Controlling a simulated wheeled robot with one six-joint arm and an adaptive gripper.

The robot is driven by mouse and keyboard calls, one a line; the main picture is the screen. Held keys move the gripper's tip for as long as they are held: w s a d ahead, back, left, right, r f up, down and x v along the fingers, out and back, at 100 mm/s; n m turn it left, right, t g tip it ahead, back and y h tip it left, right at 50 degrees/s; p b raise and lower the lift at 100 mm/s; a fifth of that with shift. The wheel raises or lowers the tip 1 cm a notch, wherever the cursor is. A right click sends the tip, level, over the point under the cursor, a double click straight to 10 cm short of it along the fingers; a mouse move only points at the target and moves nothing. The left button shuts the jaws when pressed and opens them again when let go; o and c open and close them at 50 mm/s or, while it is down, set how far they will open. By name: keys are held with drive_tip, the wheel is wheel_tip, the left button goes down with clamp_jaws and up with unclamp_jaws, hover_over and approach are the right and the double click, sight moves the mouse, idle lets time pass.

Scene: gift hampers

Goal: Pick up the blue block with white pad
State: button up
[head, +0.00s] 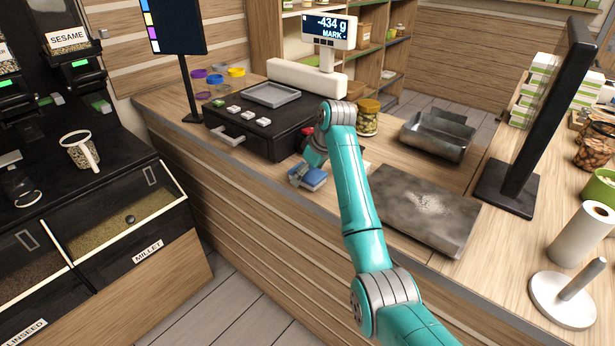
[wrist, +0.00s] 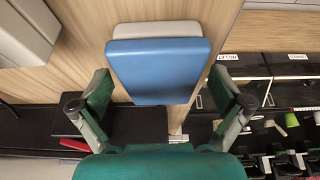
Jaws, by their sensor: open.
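The blue block (head: 314,179) lies on the wooden counter, close to its front edge and beside the black drawer unit. In the wrist view the blue block (wrist: 158,72) is large and central, with its white pad (wrist: 157,30) showing along the far side. My gripper (wrist: 160,92) is open, with one finger on each side of the block and visible gaps between fingers and block. In the head view my gripper (head: 304,176) is at the block, and my arm hides part of the area.
The black drawer unit (head: 240,135) stands left of the block, with a grey tray (head: 271,95) on top. A dark metal plate (head: 425,207) lies to the right. A jar (head: 368,118) and a metal scoop tray (head: 437,135) stand behind. The counter drops off in front.

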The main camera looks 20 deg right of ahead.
drive_tip(key=c, duration=1.3)
drive_tip(key=shift+o, duration=0.2)
wheel_tip(320, 180, up, 10)
drive_tip(key=shift+r, duration=0.25)
